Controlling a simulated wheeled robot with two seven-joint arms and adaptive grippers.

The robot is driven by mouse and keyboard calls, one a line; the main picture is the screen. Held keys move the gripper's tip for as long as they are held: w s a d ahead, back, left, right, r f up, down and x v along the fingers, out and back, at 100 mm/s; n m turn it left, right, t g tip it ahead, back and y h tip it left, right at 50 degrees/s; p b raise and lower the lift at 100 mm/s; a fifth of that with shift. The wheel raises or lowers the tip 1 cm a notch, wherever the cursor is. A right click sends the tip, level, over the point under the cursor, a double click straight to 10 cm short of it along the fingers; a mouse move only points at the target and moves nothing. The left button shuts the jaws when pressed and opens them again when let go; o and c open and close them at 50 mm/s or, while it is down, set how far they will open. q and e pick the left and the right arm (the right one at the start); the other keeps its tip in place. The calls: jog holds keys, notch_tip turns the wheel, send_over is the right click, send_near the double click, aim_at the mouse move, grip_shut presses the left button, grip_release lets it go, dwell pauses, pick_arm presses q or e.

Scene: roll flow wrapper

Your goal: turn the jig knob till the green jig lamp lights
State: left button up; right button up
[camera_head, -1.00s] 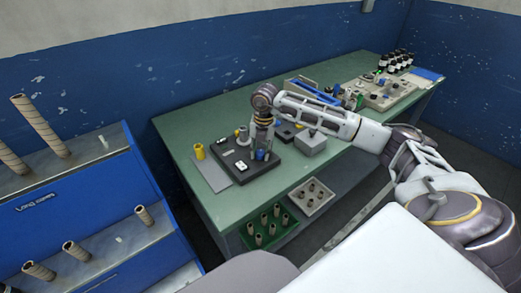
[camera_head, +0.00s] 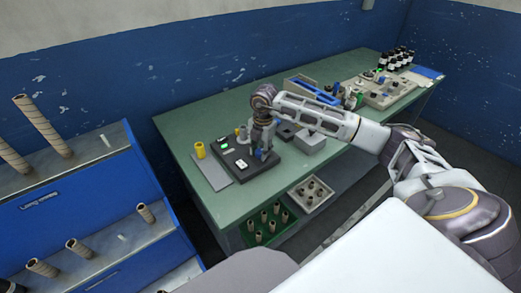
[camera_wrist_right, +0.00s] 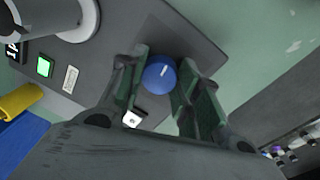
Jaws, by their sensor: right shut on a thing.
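The jig is a dark flat plate (camera_head: 262,168) on the green table. Its blue knob (camera_wrist_right: 158,75), with a white mark on top, sits between the fingers of my right gripper (camera_wrist_right: 160,68). My right gripper (camera_head: 263,147) points down at the plate and is shut on the knob; the fingers partly hide the knob in the head view. The jig lamp (camera_wrist_right: 44,67) is a small square glowing bright green on the plate, and it also shows green in the head view (camera_head: 223,142). My left gripper is not in view.
A yellow roll (camera_head: 200,150) stands left of the jig, by a grey sheet. A grey box (camera_head: 309,142) sits close on the right. A blue rack (camera_head: 90,200) stands left.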

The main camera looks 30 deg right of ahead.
jog(key=shift+r, duration=0.1)
jog(key=o, duration=1.1)
jog(key=shift+c, duration=0.2)
notch_tip(320, 180, up, 12)
jog(key=shift+s+d, duration=0.15)
jog(key=shift+s, duration=0.2)
dwell(0.4)
